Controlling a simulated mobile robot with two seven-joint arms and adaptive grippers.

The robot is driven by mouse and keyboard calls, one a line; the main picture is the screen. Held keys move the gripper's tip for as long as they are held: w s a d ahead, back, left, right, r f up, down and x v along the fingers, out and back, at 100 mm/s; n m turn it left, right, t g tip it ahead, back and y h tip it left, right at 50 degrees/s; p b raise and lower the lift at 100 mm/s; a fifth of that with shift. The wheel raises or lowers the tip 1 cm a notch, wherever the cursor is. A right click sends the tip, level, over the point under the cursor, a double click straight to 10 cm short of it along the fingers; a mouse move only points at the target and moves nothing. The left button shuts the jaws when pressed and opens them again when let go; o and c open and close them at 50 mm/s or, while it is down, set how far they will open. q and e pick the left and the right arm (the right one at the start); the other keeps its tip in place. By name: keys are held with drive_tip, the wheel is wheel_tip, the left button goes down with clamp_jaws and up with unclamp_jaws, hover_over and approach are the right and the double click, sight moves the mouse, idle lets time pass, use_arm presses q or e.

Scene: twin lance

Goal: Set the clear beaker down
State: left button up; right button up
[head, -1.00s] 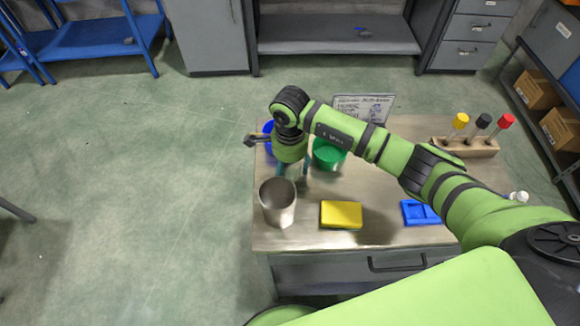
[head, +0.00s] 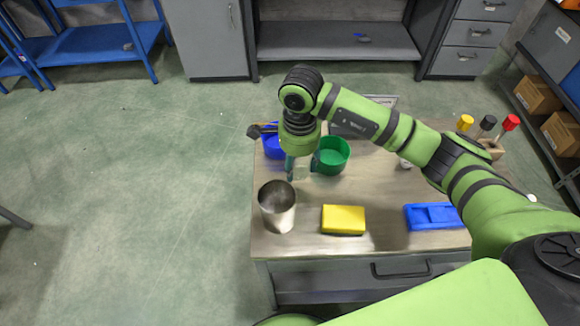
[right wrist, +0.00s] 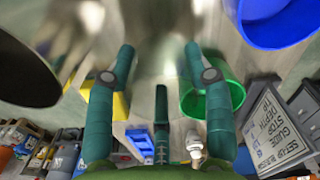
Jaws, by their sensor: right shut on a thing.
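My right gripper (head: 303,166) points down over the left part of the table (head: 385,190), behind the metal cup and left of the green bowl. I cannot tell whether the beaker's base touches the table. My left gripper is not in view.
A metal cup (head: 277,212) stands in front of the gripper. A green bowl (head: 333,156) and blue bowl (head: 272,148) are close by. A yellow block (head: 343,220) and blue tray (head: 433,216) lie at the front. A rack (head: 491,148) is at the right.

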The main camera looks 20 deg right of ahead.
drive_tip(key=s+d+r+n+b, duration=0.2)
drive_tip(key=s+r+n, duration=0.5)
drive_tip(key=n, duration=0.9)
drive_tip(key=shift+d+b, duration=0.3)
drive_tip(key=shift+d, duration=0.05)
